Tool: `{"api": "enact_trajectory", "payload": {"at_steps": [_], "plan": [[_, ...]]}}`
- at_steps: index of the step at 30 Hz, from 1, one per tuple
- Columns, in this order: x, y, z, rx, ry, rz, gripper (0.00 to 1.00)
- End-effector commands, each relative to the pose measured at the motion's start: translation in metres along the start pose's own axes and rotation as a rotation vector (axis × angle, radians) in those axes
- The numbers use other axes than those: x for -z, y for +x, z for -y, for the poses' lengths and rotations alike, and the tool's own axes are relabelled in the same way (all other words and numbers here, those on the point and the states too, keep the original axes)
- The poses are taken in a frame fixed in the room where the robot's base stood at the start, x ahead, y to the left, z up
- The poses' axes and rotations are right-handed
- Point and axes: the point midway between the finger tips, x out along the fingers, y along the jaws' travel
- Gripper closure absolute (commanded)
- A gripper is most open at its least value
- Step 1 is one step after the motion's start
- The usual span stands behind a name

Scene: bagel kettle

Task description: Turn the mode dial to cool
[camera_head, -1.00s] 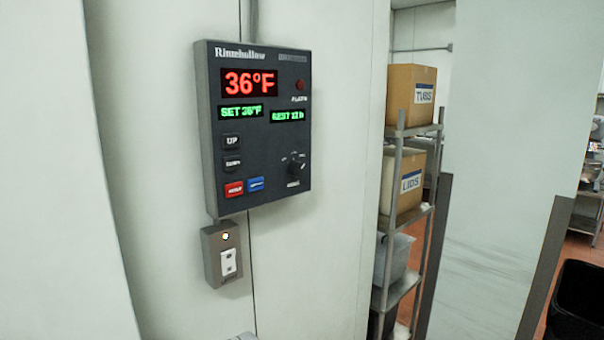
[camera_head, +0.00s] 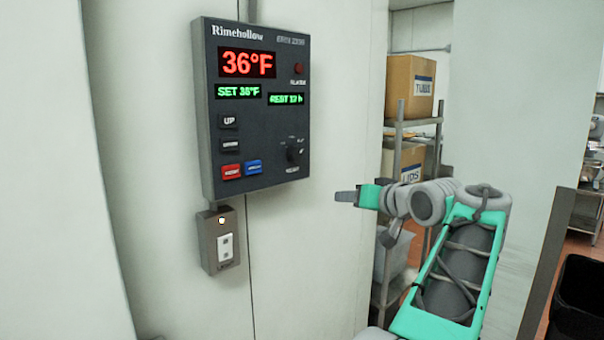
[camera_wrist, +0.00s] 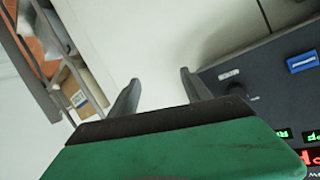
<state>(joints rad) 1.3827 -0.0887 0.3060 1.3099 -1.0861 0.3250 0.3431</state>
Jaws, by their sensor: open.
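The mode dial is a small dark knob (camera_head: 294,154) at the lower right of the dark Rimehollow control panel (camera_head: 209,160) on the pale wall. The panel's display reads 36°F, with SET 36°F below it; the dial's own labels are too small to read. My gripper (camera_head: 345,196) is to the right of the panel and a little below the dial, apart from both. In the wrist view my gripper's two fingers (camera_wrist: 157,88) are spread with nothing between them.
A small grey switch box (camera_head: 209,250) is on the wall under the panel. A metal shelf (camera_head: 408,124) with cardboard boxes (camera_head: 400,95) stands at the right behind my arm. A black bin (camera_head: 578,300) is at the far right. The wall between panel and gripper is bare.

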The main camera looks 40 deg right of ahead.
Motion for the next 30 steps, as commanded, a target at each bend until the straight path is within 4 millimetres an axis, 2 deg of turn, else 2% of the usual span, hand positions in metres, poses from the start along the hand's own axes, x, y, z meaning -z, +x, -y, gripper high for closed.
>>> {"api": "enact_trajectory", "payload": {"at_steps": [1, 3, 4, 5, 8, 11, 18, 21, 30], "plan": [[0.026, -0.008, 0.036, 0.095, -0.011, -0.060, 0.44], [0.047, -0.021, 0.086, 0.250, 0.039, -0.120, 0.44], [0.050, -0.026, 0.101, 0.313, 0.096, -0.138, 0.44], [0.056, -0.029, 0.108, 0.346, 0.146, -0.156, 0.44], [0.064, -0.029, 0.110, 0.365, 0.236, -0.169, 0.44], [0.066, -0.020, 0.115, 0.366, 0.246, -0.165, 0.44], [0.076, 0.023, 0.130, 0.365, 0.244, -0.163, 0.44], [0.078, 0.035, 0.133, 0.362, 0.243, -0.163, 0.44], [0.079, 0.042, 0.134, 0.359, 0.243, -0.165, 0.44]]}}
